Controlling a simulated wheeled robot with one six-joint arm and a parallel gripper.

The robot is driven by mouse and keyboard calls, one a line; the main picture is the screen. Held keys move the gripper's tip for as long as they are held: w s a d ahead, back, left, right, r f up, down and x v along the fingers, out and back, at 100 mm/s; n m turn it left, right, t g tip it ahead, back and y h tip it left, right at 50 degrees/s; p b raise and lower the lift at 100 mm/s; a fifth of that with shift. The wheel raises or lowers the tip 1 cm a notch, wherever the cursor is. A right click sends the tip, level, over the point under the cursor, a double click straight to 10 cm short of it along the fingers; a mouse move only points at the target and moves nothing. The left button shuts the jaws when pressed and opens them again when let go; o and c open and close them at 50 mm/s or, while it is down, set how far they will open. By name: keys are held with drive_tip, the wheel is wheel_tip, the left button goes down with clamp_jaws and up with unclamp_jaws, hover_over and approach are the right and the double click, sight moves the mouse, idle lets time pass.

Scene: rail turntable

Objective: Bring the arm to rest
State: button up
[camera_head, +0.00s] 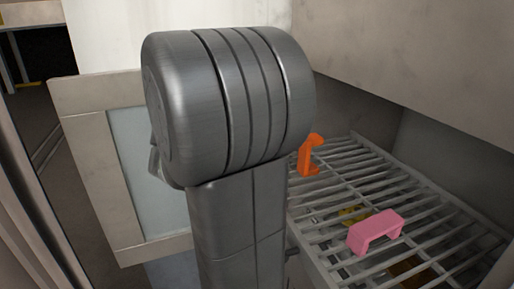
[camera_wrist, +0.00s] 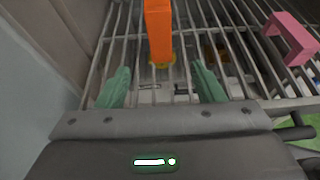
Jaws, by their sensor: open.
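My arm (camera_head: 235,130) stands large in the middle of the head view and hides much of the scene behind it. My gripper (camera_wrist: 162,88) shows in the wrist view with its two green fingers spread apart. The gap between the fingers is empty. An orange piece (camera_wrist: 158,30) stands on the rack just beyond the fingertips, apart from them. It also shows in the head view (camera_head: 308,158), right of my arm. In the head view my gripper is hidden.
A metal bar rack (camera_head: 325,209) lies at the right between grey walls. A pink bracket-shaped piece (camera_head: 375,232) sits on it. Yellowish things show below the bars. A framed panel (camera_head: 95,160) stands at the left.

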sight(302, 156)
drive_tip(key=shift+s+a+r, duration=0.1)
drive_tip(key=shift+a, duration=0.1)
idle(0.3)
drive_tip(key=x, duration=1.3)
drive_tip(key=shift+d+f, duration=0.2)
drive_tip(key=shift+d, duration=0.1)
drive_tip(key=shift+r, duration=0.1)
